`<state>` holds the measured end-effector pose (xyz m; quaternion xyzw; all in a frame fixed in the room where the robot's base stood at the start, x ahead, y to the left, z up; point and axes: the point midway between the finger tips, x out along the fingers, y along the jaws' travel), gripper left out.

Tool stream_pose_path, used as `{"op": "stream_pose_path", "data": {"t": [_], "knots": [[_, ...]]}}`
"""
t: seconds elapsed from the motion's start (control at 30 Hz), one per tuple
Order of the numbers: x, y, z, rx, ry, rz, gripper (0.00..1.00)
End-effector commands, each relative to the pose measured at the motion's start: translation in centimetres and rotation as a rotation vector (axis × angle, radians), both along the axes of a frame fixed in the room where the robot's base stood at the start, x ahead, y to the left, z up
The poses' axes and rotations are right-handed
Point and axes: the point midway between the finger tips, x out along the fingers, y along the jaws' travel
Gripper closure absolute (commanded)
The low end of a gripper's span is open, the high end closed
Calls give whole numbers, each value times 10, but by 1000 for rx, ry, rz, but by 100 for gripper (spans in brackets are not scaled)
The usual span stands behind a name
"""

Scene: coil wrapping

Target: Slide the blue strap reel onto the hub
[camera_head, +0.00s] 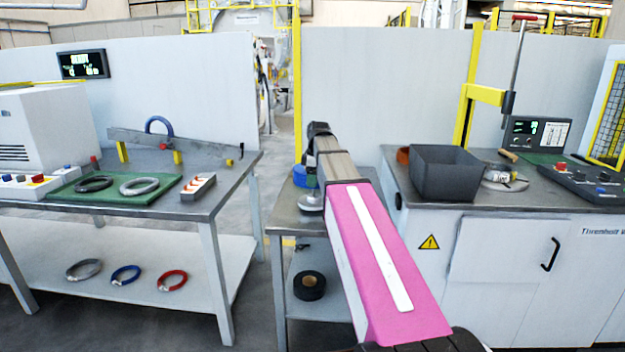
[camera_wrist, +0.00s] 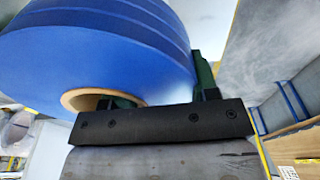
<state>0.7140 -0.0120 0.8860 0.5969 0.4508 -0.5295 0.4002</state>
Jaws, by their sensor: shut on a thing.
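The blue strap reel (camera_wrist: 105,50) fills the upper left of the wrist view, with its brown cardboard core (camera_wrist: 78,98) at its lower edge. My gripper (camera_wrist: 165,88) is shut on the reel's side: one green finger shows in the core opening, the other outside the rim. In the head view, part of the blue reel (camera_head: 299,176) shows left of my arm above the small middle table (camera_head: 285,222). A round grey metal piece (camera_head: 311,203) is just below it; I cannot tell whether it is the hub or whether they touch. My arm hides much there.
A black roll (camera_head: 309,285) lies on the small table's lower shelf. The left bench (camera_head: 225,185) holds coils on a green mat (camera_head: 110,199). A dark grey bin (camera_head: 457,174) and an orange reel (camera_head: 403,156) stand on the right cabinet, close to my arm.

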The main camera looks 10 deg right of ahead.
Motion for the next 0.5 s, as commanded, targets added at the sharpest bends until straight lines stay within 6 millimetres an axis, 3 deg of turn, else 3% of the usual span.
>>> {"op": "stream_pose_path", "data": {"t": [0.5], "knots": [[0, 0, -7, 0, -1, 0, 100]]}}
